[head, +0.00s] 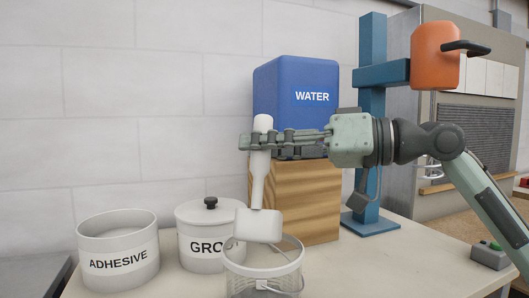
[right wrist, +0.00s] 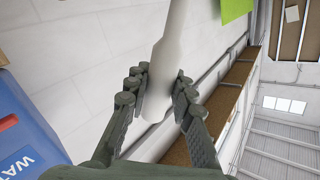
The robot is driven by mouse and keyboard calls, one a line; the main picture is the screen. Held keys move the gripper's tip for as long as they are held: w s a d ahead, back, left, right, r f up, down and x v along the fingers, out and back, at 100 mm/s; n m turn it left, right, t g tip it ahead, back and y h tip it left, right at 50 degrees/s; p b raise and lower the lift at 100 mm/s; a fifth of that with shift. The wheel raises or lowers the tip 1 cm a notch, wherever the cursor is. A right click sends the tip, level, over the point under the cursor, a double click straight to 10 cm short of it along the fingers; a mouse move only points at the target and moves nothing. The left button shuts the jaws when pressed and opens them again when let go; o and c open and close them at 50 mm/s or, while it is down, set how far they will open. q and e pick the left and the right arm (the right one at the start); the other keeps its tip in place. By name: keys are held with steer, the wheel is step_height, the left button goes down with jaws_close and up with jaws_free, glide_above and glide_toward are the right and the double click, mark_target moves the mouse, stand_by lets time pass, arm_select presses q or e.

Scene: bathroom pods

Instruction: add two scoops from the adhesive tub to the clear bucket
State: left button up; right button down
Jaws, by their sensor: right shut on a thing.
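The white adhesive tub (head: 118,262) stands open at the left of the worktop. The clear bucket (head: 263,275) stands at the front middle, with a thin wire handle. My right gripper (head: 258,141) is shut on a white scoop (head: 258,186), gripping its handle near the top. The scoop hangs upright with its head over the bucket's opening. Whether the scoop holds adhesive cannot be seen. The right wrist view also shows the fingers (right wrist: 158,92) on both sides of the scoop handle (right wrist: 172,50). The tub's and bucket's contents are hidden. My left gripper is not in view.
A blue water container (head: 280,85) sits on a wooden block (head: 310,200) behind. A blue stand (head: 372,140) and an orange container (head: 433,55) are at the right. The worktop's right front (head: 400,270) is clear.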

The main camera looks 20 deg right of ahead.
arm_select(q)
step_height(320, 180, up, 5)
steer(key=b, duration=0.2)
arm_select(e)
steer(key=shift+s+a+n, duration=0.3)
steer(key=shift+s+n, duration=0.25)
steer(key=shift+s+a+n, duration=0.25)
steer(key=shift+s+n, duration=0.25)
steer(key=shift+n, duration=0.05)
steer(key=shift+s+r+p, duration=0.15)
steer(key=shift+r+p, duration=0.15)
steer(key=shift+r, duration=0.25)
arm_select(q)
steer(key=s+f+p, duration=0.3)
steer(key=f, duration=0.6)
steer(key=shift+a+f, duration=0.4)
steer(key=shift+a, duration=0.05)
arm_select(e)
steer(key=shift+s+a+r+n+t, duration=0.1)
steer(key=shift+s+a+r+n, duration=0.15)
steer(key=shift+r+n, duration=0.35)
steer(key=shift+s+a+r+n+t, duration=0.15)
steer(key=shift+s+r+n, duration=0.25)
steer(key=shift+r, duration=0.5)
steer(key=shift+s+a+r+n+t, duration=0.1)
steer(key=shift+s+a+r+n, duration=0.2)
steer(key=shift+r, duration=0.45)
steer(key=shift+d, duration=0.1)
steer(key=shift+w, duration=0.1)
